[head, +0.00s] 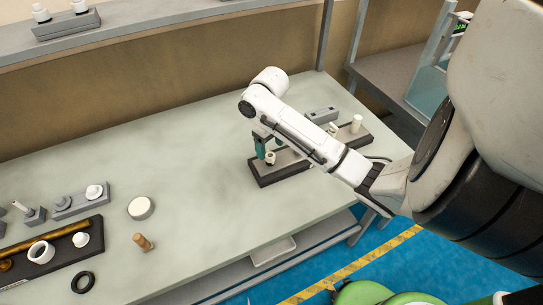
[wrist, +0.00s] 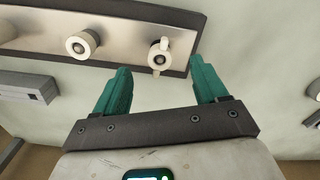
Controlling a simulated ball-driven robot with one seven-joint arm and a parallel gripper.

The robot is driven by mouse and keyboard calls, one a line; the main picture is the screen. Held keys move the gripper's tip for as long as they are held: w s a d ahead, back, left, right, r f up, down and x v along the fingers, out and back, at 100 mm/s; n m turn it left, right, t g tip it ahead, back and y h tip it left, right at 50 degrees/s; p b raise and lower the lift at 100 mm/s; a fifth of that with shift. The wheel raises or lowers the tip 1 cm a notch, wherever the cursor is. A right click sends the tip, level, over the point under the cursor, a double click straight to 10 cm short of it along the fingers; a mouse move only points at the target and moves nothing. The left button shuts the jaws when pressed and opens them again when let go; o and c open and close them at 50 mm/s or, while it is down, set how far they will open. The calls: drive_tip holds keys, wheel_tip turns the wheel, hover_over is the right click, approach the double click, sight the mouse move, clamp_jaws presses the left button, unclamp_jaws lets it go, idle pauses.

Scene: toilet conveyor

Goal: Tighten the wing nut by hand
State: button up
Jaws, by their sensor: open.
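In the wrist view, a cream wing nut (wrist: 161,46) sits around a stud on a metal plate with a dark base (wrist: 120,58). Its two wings point up and down in the picture. My gripper (wrist: 161,66) is open and empty, its two teal fingers apart. In the picture the nut lies between and just past the fingertips; contact is not visible. In the head view, my gripper (head: 262,146) hangs over the left end of the dark-based fixture (head: 290,171), by a pale fitting (head: 270,158). My arm hides part of the fixture.
A round cream fitting (wrist: 78,44) sits left of the nut on the plate. A grey block (head: 322,115) stands behind the fixture. A parts tray (head: 45,269), a white disc (head: 141,208) and a wooden-handled tool (head: 143,242) lie left. The table's middle is clear.

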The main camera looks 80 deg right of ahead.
sight(270, 155)
drive_tip(key=n+b, duration=0.1)
drive_tip(key=n, duration=0.3)
drive_tip(key=n+b, duration=0.1)
drive_tip(key=n, duration=0.1)
drive_tip(key=shift+f+n, duration=0.15)
drive_tip(key=shift+n, duration=1.45)
drive_tip(key=n, duration=0.4)
drive_tip(key=shift+b, duration=0.35)
drive_tip(key=shift+f+b, duration=1.3)
drive_tip(key=shift+f, duration=0.35)
drive_tip(key=shift+c, duration=0.4)
